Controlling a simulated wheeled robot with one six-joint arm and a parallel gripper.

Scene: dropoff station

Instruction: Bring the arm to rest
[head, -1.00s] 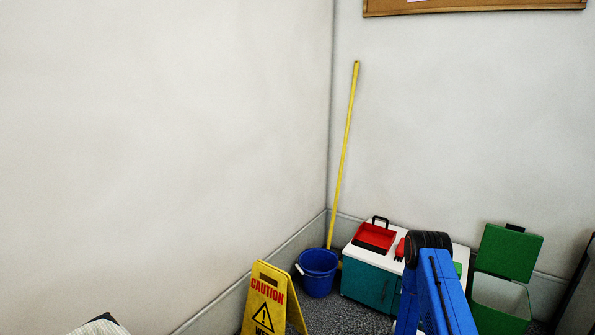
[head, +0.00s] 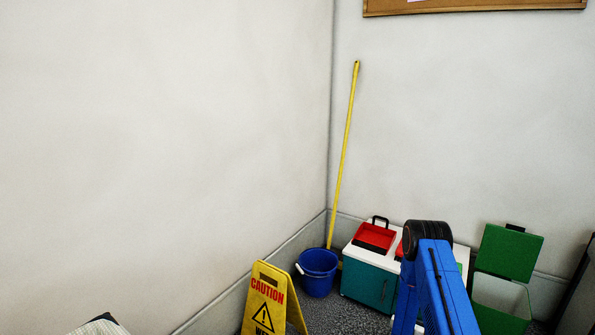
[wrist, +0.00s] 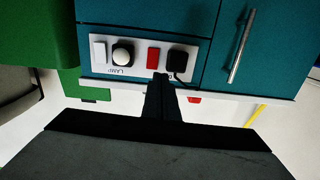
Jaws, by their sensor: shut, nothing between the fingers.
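My gripper (wrist: 160,97) shows in the wrist view as dark fingers held together with nothing between them. Behind its tips is a teal cabinet (wrist: 146,55) with a pale control panel (wrist: 105,64). The wrist picture is upside down, and I cannot tell how far the tips are from the panel. In the head view my blue arm stands in front of the right part of the cabinet (head: 368,285), and the gripper itself is hidden.
A blue bucket (head: 318,272), a yellow mop handle (head: 345,150) and a caution sign (head: 266,300) stand left. The upper space is clear.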

